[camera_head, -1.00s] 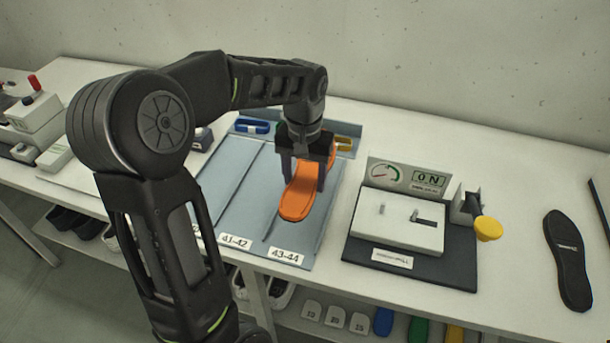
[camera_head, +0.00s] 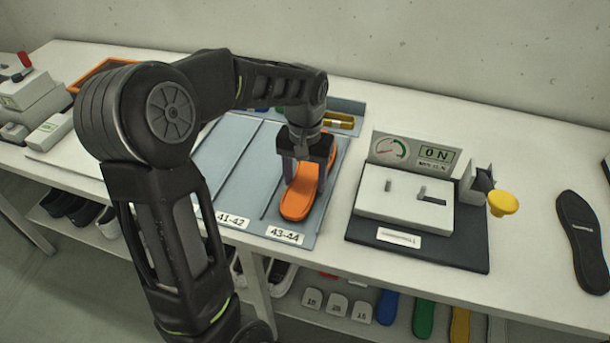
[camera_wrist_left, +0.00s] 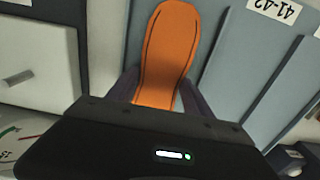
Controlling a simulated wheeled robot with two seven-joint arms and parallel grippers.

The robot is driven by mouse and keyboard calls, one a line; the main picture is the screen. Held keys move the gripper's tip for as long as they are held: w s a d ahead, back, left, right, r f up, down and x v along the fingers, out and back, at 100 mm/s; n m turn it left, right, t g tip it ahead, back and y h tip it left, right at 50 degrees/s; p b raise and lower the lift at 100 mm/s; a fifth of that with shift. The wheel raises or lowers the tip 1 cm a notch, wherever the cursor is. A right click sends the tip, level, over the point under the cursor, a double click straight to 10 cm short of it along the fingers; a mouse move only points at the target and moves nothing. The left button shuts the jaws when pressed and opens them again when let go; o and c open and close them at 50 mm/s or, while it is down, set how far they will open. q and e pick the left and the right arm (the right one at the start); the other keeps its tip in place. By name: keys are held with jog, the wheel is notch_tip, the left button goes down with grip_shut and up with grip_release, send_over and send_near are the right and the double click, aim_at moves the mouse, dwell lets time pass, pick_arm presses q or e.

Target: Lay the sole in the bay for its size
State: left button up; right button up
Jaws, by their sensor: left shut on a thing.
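An orange sole (camera_head: 298,200) is in my left gripper (camera_head: 303,172), which is shut on it from above. The sole is over the bay labelled 43-44 (camera_head: 285,235) of the blue-grey tray (camera_head: 228,181), roughly in line with it. I cannot tell if it touches the bay floor. In the left wrist view the sole (camera_wrist_left: 167,45) sticks out between the fingers, with the 41-42 label (camera_wrist_left: 273,8) off to the right. The 41-42 bay lies left of the sole in the head view. My right gripper is not in view.
A press-like device (camera_head: 405,210) with a gauge panel and yellow knob (camera_head: 503,203) stands right of the tray. A black sole (camera_head: 584,240) lies farther right. Coloured pieces, including a yellow one (camera_head: 343,122), sit at the tray's back. Shoes and soles are on a lower shelf.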

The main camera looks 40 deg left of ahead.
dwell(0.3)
pick_arm(q)
jog(key=o, duration=1.7)
jog(key=shift+f, duration=0.1)
notch_tip(320, 180, up, 8)
jog(key=shift+f, duration=0.1)
